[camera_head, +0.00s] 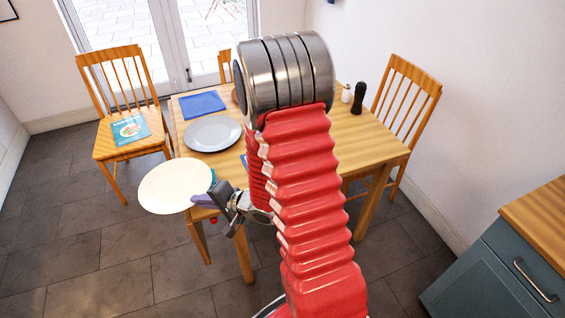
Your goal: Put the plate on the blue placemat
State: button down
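My gripper (209,190) is to the left of my red arm, in front of the table's near left corner. It is shut on the right rim of a round cream plate (172,187), which hangs out over the floor, clear of the table. A blue placemat (202,104) lies flat at the table's far left, with nothing on it. A grey-white plate (212,134) lies on the table nearer to me. A small strip of blue (243,160) shows beside my arm; most of it is hidden.
The wooden table (373,135) is partly hidden by my arm. A pepper mill (358,98) and a white shaker (346,93) stand at its far right. Chairs stand left (125,100), right (410,95) and behind. A booklet (130,130) lies on the left chair. A cabinet (500,270) is at right.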

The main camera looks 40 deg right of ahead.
jog(key=shift+r, duration=0.1)
jog(key=s+d+r+m+h, duration=0.1)
jog(key=s+d, duration=0.2)
jog(key=d, duration=0.8)
jog(key=s+d+r+m+t+h, duration=0.1)
jog(key=s+d+m+h, duration=0.1)
jog(key=d, duration=0.9)
jog(key=s+d+r+m+t+h, duration=0.1)
jog(key=s+d, duration=0.3)
jog(key=d, duration=0.7)
jog(key=shift+d+r+h, duration=0.15)
jog(key=shift+r+h, duration=0.25)
jog(key=shift+r, duration=0.2)
jog(key=shift+f, duration=2.95)
